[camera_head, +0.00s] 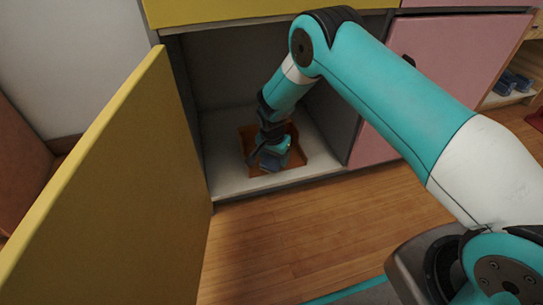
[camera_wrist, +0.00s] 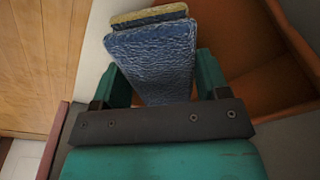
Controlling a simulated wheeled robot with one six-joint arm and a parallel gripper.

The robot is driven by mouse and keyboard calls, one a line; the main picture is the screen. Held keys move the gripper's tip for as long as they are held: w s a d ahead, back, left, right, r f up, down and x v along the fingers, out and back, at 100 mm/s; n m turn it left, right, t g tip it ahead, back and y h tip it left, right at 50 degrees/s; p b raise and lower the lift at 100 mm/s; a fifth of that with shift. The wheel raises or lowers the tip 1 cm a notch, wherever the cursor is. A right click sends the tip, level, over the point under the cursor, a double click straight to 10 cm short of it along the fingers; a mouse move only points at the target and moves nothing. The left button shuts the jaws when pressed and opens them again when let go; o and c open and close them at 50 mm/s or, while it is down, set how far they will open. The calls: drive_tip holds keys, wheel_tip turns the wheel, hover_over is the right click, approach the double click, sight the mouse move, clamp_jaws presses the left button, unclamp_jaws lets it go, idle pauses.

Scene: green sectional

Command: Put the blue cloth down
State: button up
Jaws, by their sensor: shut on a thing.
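My gripper (camera_head: 270,160) reaches into the open lower cabinet and is shut on the folded blue cloth (camera_head: 275,154). In the wrist view the blue cloth (camera_wrist: 150,55) is wrinkled and stands between the two teal fingers of my gripper (camera_wrist: 158,85). A yellowish piece (camera_wrist: 148,15) shows just behind the cloth's upper edge; I cannot tell whether it is part of it. An orange-brown tray (camera_head: 296,158) lies on the cabinet floor under and around the gripper. Its wall also shows in the wrist view (camera_wrist: 218,30). I cannot tell whether the cloth touches the tray.
The cabinet's yellow door (camera_head: 110,190) stands open on the left. The white cabinet floor (camera_head: 225,178) has bare room around the tray. A pink door (camera_head: 455,75) is right of the opening. Blue items (camera_head: 512,82) lie on a shelf at far right. Wooden floor (camera_head: 300,235) lies in front.

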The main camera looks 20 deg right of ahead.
drive_tip(key=shift+w+d+f+b, duration=0.15)
drive_tip(key=shift+w+b, duration=0.2)
drive_tip(key=shift+w, duration=0.65)
drive_tip(key=w+b, duration=0.3)
drive_tip(key=shift+w+d+f, duration=0.15)
drive_tip(key=shift+w+f, duration=0.05)
drive_tip(key=shift+w, duration=0.05)
drive_tip(key=shift+f+b, duration=0.35)
drive_tip(key=shift+b, duration=0.15)
drive_tip(key=shift+f, duration=0.2)
drive_tip(key=o, duration=0.9)
drive_tip(key=shift+r, duration=0.1)
wheel_tip(320, 180, up, 8)
drive_tip(key=p, duration=0.5)
drive_tip(key=shift+s+a+f, duration=0.2)
drive_tip(key=shift+s+a, duration=0.1)
drive_tip(key=shift+s, duration=0.05)
